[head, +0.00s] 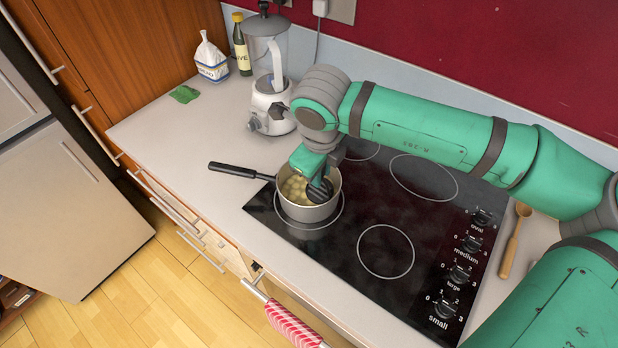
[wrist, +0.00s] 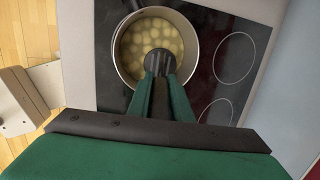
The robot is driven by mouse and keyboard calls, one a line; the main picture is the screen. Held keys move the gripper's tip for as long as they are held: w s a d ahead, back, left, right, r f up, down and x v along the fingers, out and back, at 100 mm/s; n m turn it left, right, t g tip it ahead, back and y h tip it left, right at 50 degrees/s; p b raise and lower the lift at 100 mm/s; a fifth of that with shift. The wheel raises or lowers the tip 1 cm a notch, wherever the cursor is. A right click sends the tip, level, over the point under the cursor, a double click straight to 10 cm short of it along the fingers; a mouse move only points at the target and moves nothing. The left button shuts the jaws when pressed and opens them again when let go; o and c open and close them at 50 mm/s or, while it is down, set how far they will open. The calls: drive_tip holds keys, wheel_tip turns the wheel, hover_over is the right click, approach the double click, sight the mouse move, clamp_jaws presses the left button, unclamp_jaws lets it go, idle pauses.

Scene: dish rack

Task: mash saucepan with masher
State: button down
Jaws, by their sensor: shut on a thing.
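The saucepan (head: 308,211) is a grey metal pot with a long black handle pointing left. It stands on the front left ring of the black hob. Yellowish potato pieces (head: 293,187) lie in it; the wrist view shows them as whole, round lumps (wrist: 137,42) in liquid. My gripper (head: 322,170) is over the pan's right side, shut on the masher (head: 320,191). The masher's dark round head (wrist: 159,62) shows at the pan's near inner side in the wrist view. I cannot tell how deep it reaches. Its handle is mostly hidden between my fingers.
A blender (head: 270,85), a green-brown bottle (head: 241,45), a white bag (head: 211,60) and a green cloth (head: 184,94) stand or lie at the back left. A wooden spoon (head: 515,240) lies right of the hob (head: 420,290). The left counter (head: 180,145) is mostly clear.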

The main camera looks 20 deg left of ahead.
drive_tip(key=shift+w+d, duration=0.1)
drive_tip(key=shift+w, duration=0.05)
drive_tip(key=shift+d+f, duration=0.1)
drive_tip(key=shift+f, duration=0.45)
drive_tip(key=shift+w+a+r, duration=0.15)
drive_tip(key=shift+a+r, duration=0.05)
drive_tip(key=shift+a, duration=0.7)
drive_tip(key=shift+w+a+r, duration=0.2)
drive_tip(key=shift+a, duration=0.7)
drive_tip(key=shift+w+a+r, duration=0.15)
drive_tip(key=shift+a+r, duration=0.05)
drive_tip(key=shift+a, duration=0.7)
drive_tip(key=shift+s+f, duration=0.15)
drive_tip(key=shift+f, duration=0.45)
